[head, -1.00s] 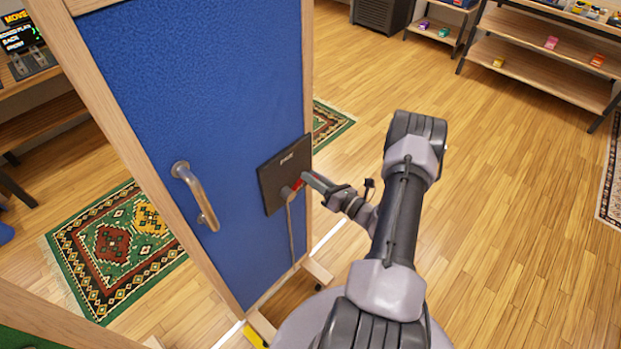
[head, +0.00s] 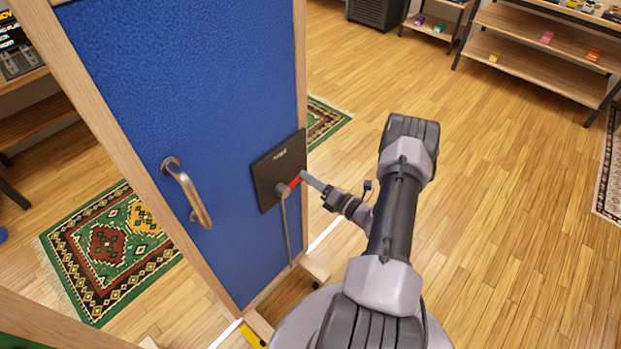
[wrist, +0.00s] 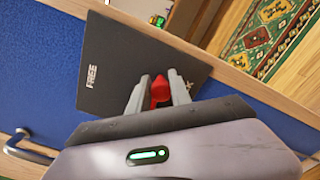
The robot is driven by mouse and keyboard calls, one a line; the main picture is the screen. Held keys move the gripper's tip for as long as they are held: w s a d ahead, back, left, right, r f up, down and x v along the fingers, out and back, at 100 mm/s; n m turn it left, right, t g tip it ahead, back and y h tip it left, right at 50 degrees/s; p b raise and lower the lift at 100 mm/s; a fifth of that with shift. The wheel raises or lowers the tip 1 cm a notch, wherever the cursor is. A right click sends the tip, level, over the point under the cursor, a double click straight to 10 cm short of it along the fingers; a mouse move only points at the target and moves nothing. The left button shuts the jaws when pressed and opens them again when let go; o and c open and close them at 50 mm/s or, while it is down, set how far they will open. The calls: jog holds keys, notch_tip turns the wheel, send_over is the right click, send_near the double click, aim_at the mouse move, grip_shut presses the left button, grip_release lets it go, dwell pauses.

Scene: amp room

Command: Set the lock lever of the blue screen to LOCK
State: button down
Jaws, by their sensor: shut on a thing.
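The blue screen (head: 185,110) stands upright in a wooden frame at the left of the head view. A dark lock plate (head: 268,178) is fixed near its right edge. In the wrist view the plate (wrist: 120,70) shows the word FREE at its left; lettering at its right is mostly hidden by my gripper. The red lock lever (head: 294,182) sticks out from the plate's pivot. My gripper (head: 307,178) is shut on the lever. In the wrist view the red lever (wrist: 160,90) sits between the two grey fingers (wrist: 157,92).
A metal pull handle (head: 187,191) is on the screen left of the plate. A green patterned rug (head: 105,245) lies behind the screen. Shelves (head: 540,50) stand at the back right. The wooden floor (head: 490,210) on the right is clear.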

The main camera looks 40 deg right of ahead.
jog(key=shift+s+a+f, duration=0.1)
jog(key=shift+a+f, duration=0.05)
jog(key=shift+f, duration=0.05)
jog(key=c, duration=1.2)
grip_release()
jog(key=shift+r, duration=0.1)
jog(key=s+p, duration=0.1)
jog(key=s, duration=0.4)
jog(key=s+d+p, duration=0.1)
jog(key=s, duration=0.5)
jog(key=s+p, duration=0.1)
jog(key=s, duration=0.5)
jog(key=shift+s+d+p, duration=0.15)
jog(key=shift+d+p, duration=0.1)
jog(key=shift+p, duration=0.15)
